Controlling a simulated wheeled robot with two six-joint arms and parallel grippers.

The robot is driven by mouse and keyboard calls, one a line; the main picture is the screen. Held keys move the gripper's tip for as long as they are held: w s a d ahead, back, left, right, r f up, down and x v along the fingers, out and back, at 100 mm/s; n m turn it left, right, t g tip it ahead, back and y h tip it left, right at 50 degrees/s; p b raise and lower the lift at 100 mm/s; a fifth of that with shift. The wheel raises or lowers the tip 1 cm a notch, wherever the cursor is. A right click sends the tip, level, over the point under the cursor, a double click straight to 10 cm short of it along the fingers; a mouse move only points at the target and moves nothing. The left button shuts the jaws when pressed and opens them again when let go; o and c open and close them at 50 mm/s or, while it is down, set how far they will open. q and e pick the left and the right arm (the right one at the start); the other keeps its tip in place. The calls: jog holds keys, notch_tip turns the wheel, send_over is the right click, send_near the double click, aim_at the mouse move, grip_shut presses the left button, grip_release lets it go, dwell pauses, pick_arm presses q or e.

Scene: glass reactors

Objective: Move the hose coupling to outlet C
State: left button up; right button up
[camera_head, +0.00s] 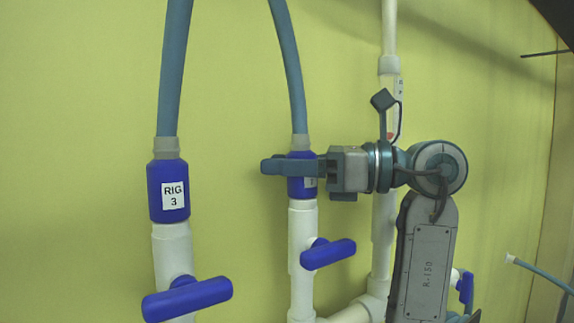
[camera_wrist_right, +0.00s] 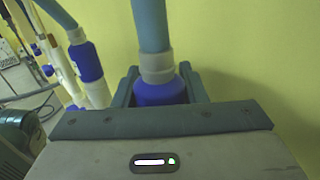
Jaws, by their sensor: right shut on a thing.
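My right gripper (camera_head: 278,166) is shut on a blue hose coupling (camera_head: 296,187), coming at it from the right. The coupling has a grey collar and a blue-grey hose (camera_head: 289,65) rising from its top. It appears seated on the top of a white pipe outlet (camera_head: 302,232). In the right wrist view the coupling (camera_wrist_right: 160,93) sits between the two fingers (camera_wrist_right: 159,85). Its label is mostly hidden by the gripper. No letter C can be read on any outlet. My left gripper is not in view.
Another blue coupling (camera_head: 168,192), labelled RIG 3, sits on a white pipe at the left. Blue valve handles (camera_head: 187,299) and (camera_head: 328,253) stick out below the couplings. A white upright pipe (camera_head: 389,35) stands behind my right arm. A thin hose (camera_head: 541,272) shows at lower right.

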jog(key=o, duration=1.3)
jog(key=shift+d, duration=0.1)
jog(key=shift+d+f+b, duration=0.15)
jog(key=shift+d+b, duration=0.2)
jog(key=shift+d, duration=0.1)
jog(key=d+b, duration=0.1)
jog(key=d, duration=0.2)
jog(key=s+d+b, duration=0.1)
jog(key=d, duration=0.2)
jog(key=d+b, duration=0.1)
jog(key=d, duration=0.2)
jog(key=shift+s+d, duration=0.35)
jog(key=shift+d, duration=0.05)
